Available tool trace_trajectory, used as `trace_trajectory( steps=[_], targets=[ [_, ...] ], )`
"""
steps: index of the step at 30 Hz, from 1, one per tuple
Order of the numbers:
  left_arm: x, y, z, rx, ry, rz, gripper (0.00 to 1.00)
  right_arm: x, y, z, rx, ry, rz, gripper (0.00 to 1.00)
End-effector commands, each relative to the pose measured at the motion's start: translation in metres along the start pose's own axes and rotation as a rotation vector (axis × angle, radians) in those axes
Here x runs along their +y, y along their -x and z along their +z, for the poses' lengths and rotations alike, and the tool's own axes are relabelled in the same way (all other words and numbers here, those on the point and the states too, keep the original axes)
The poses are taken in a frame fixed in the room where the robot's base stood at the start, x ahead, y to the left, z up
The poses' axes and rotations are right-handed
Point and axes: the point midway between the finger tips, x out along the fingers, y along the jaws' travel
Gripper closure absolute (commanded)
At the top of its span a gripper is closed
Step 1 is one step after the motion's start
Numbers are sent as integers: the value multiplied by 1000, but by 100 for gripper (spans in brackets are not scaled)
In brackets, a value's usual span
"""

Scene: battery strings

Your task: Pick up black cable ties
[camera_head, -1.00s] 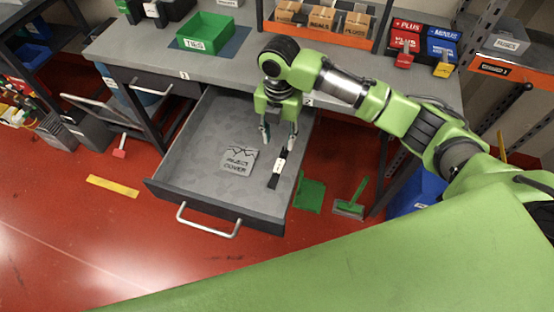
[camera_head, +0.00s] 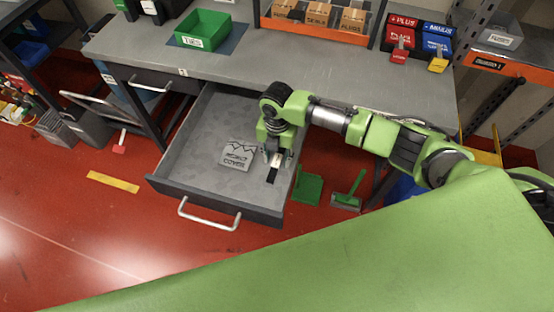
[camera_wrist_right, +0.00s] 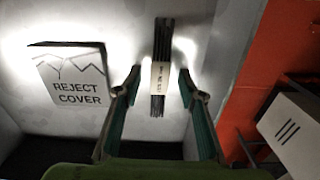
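The black cable ties are a thin dark bundle (camera_head: 272,175) with a white label band, lying in the right part of the open drawer (camera_head: 214,207). The right wrist view shows the bundle (camera_wrist_right: 162,40) upright in the picture, its label facing up. My right gripper (camera_head: 276,159) is low in the drawer over the bundle and partly hides it. In the right wrist view its two fingers (camera_wrist_right: 160,82) are apart, one on each side of the bundle, with gaps to it. My left gripper is out of view.
A card marked "REJECT COVER" (camera_head: 238,155) lies left of the bundle in the drawer. A green bin (camera_head: 203,30) stands on the workbench (camera_head: 300,65) above. A green dustpan (camera_head: 307,188) and brush (camera_head: 347,200) are on the red floor right of the drawer.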

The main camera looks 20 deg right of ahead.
Motion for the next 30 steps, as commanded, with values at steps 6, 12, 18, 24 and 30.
trace_trajectory(
  steps=[6, 12, 18, 24, 30],
  targets=[
    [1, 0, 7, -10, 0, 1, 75, 0, 0, 0, 0, 0, 0, 92],
    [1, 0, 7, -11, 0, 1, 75, 0, 1, 0, 0, 0, 0, 100],
    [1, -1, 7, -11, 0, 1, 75, 0, 2, 0, 0, 0, 0, 100],
    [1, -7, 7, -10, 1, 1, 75, 1, 15, 1, -1, 0, 3, 100],
    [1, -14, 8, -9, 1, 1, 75, 4, 54, -20, -1, 7, 6, 100]
  ],
)
